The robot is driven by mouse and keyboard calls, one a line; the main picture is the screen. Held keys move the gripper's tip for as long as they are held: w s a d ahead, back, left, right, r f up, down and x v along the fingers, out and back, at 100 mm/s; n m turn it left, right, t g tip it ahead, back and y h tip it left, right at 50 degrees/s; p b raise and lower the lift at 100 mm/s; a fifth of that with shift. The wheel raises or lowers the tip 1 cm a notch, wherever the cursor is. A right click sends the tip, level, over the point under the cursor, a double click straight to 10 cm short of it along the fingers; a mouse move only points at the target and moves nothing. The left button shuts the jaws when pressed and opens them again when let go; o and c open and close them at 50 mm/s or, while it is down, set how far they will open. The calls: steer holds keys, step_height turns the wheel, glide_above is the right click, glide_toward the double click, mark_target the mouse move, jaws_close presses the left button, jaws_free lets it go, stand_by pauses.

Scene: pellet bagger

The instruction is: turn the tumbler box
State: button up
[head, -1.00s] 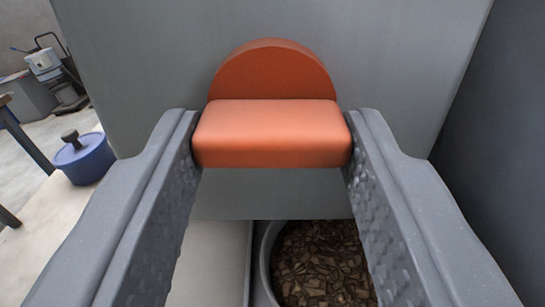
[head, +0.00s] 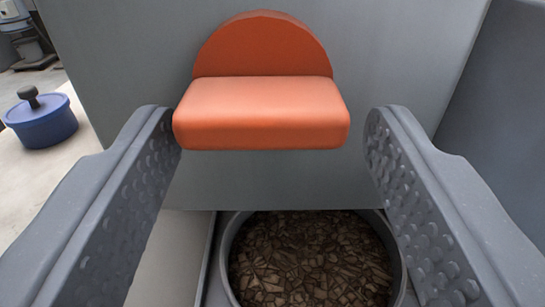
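The tumbler box appears to be the large grey box whose flat face (head: 400,50) fills the middle of the view. An orange handle (head: 262,112) sticks out from it, a thick rounded bar in front of an upright half-disc. The bar is level. My gripper (head: 272,125) is open, with one finger on each side of the handle. The right finger stands clear of the bar by a visible gap. The left fingertip is close to the bar's left end; I cannot tell whether it touches.
A round grey bin (head: 310,265) full of brown chips stands below the handle. A blue lidded pot (head: 42,122) sits on a pale surface at left. A dark grey wall (head: 500,100) closes the right side.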

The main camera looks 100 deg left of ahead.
steer(key=shift+s+r, duration=0.1)
steer(key=shift+r, duration=0.05)
steer(key=shift+d, duration=0.1)
steer(key=shift+d, duration=0.15)
steer(key=w+d+p, duration=0.1)
steer(key=d, duration=1.2)
steer(key=shift+w+d, duration=0.15)
steer(key=shift+w, duration=0.1)
